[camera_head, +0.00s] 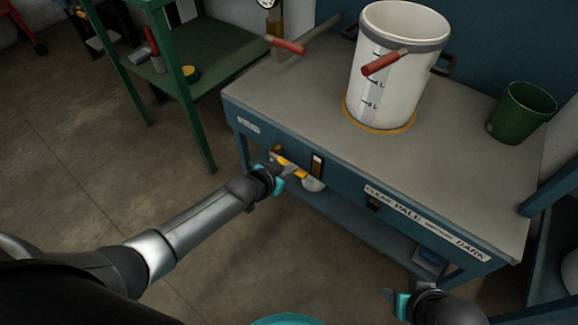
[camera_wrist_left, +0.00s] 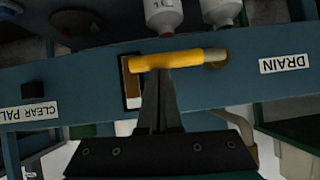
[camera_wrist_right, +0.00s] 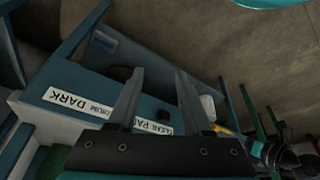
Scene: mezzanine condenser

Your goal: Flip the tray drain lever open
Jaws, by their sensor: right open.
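The drain lever has a yellow handle (camera_head: 290,167) and sits on the blue front panel of the bench. In the left wrist view the handle (camera_wrist_left: 172,61) lies level in the picture, its pale end at a brass-coloured fitting (camera_wrist_left: 215,58) near the DRAIN label. My left gripper (camera_head: 279,181) is at the lever. Its fingers (camera_wrist_left: 158,75) are together, with their tips at the handle's lower edge in the wrist view; I cannot tell if they touch it. My right gripper (camera_wrist_right: 157,75) is open and empty, below the bench's right front.
On the bench top (camera_head: 290,105) stand a white graduated pail (camera_head: 395,85) with red-handled levers nearby and a green cup (camera_head: 521,112). A green table (camera_head: 215,75) stands left. The floor in front is clear.

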